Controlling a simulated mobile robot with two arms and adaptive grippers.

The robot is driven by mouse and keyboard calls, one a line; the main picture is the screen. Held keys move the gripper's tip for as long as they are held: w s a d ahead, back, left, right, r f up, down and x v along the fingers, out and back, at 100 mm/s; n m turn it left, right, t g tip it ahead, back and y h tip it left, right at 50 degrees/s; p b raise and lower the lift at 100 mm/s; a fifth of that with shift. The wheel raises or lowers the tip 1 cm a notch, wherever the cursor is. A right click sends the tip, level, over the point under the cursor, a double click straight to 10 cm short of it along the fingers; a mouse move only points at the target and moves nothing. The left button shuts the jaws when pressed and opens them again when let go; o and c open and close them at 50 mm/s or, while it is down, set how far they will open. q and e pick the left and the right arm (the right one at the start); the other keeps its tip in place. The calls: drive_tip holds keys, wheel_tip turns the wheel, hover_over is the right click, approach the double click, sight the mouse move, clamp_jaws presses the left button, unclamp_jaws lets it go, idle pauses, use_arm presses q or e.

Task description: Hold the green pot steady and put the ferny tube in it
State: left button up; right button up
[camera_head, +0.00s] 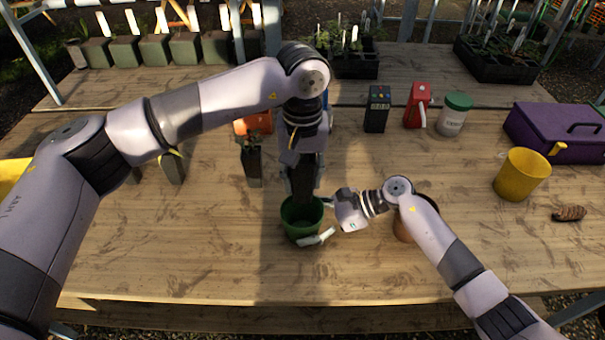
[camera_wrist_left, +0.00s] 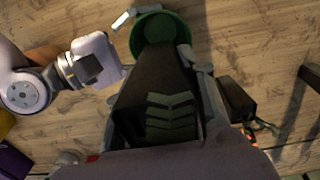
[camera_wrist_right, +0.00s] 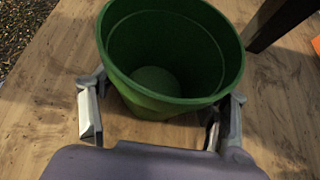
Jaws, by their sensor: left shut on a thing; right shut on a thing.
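The green pot (camera_head: 302,232) stands upright on the table, with its inside showing empty in the right wrist view (camera_wrist_right: 168,60). My right gripper (camera_head: 318,222) is shut on the pot, with one finger on each side of it. My left gripper (camera_head: 302,182) points down over the pot and is shut on a dark, tapering tube (camera_wrist_left: 152,80). Green chevron-like fronds show at the tube's near end in the left wrist view. The tube's far end points toward the pot's opening; the gap between them is hard to judge.
A terracotta pot (camera_head: 404,230) is partly hidden by my right arm. A yellow pot (camera_head: 522,175) and purple toolbox (camera_head: 550,130) stand right. The front left table is clear.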

use_arm(q)
drive_tip(key=shift+f, duration=0.1)
approach(302, 216)
drive_tip(key=shift+s+d+f, duration=0.1)
drive_tip(key=shift+s+f, duration=0.5)
drive_tip(key=shift+f, duration=0.25)
drive_tip(key=shift+s+a+f, duration=0.1)
drive_tip(key=shift+s+f, duration=0.45)
drive_tip(key=shift+f, duration=0.35)
drive_tip(key=shift+s+d+f, duration=0.1)
drive_tip(key=shift+s+f, duration=0.5)
drive_tip(key=shift+f, duration=0.25)
drive_tip(key=o, duration=1.4)
drive_tip(key=shift+c, duration=0.2)
drive_tip(key=shift+r, duration=0.1)
wheel_tip(302, 216, up, 13)
drive_tip(key=shift+w+r, duration=0.1)
use_arm(e)
drive_tip(key=shift+c, duration=0.5)
drive_tip(key=shift+a, duration=0.1)
use_arm(q)
drive_tip(key=s+a, duration=0.4)
drive_tip(key=a, duration=0.4)
drive_tip(key=s+a+r, duration=0.1)
drive_tip(key=s+a, duration=0.2)
drive_tip(key=a, duration=0.5)
drive_tip(key=shift+s+a+r, duration=0.2)
drive_tip(key=shift+s+r, duration=0.05)
drive_tip(key=shift+s, duration=0.15)
